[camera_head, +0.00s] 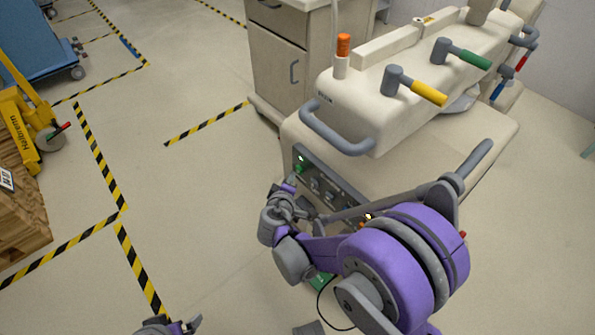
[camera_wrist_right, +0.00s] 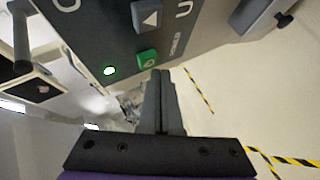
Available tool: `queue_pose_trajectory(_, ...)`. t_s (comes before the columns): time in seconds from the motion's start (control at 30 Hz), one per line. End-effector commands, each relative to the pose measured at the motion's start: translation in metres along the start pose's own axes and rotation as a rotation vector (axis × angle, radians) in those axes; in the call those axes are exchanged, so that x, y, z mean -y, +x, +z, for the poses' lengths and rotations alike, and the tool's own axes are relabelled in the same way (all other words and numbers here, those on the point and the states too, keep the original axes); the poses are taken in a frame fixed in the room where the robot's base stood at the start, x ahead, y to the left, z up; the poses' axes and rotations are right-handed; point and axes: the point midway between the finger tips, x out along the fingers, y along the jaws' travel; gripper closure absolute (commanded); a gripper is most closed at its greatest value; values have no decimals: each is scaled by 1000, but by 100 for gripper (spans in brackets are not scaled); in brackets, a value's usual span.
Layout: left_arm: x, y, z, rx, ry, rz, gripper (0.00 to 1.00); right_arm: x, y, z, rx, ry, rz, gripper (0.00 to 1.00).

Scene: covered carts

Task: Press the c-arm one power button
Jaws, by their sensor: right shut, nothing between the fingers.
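The C-arm (camera_head: 400,100) is a cream machine with a dark control panel (camera_head: 328,188) low on its near side. The panel has a green part (camera_head: 301,167) near its left end. My right gripper (camera_head: 291,181) is shut and empty at the panel's left end. Its fingertips (camera_wrist_right: 159,72) are very close to the button; I cannot tell whether they touch. My left gripper (camera_head: 186,326) is only partly visible at the bottom edge.
Yellow and green handles (camera_head: 462,54) stick out above the panel. A grey rail (camera_head: 335,130) juts out over it. A cream cabinet (camera_head: 277,60) stands behind. A yellow pallet jack (camera_head: 25,115) and wooden pallet (camera_head: 20,215) are at left. The floor between is clear.

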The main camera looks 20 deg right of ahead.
Motion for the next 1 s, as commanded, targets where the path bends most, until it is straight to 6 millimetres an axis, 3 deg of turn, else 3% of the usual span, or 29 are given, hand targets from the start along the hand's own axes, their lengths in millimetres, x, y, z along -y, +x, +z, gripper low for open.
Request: queue_pose_trajectory(1.0,0,0,0,0,0,0,0,-6,8,6,1,0,0,100)
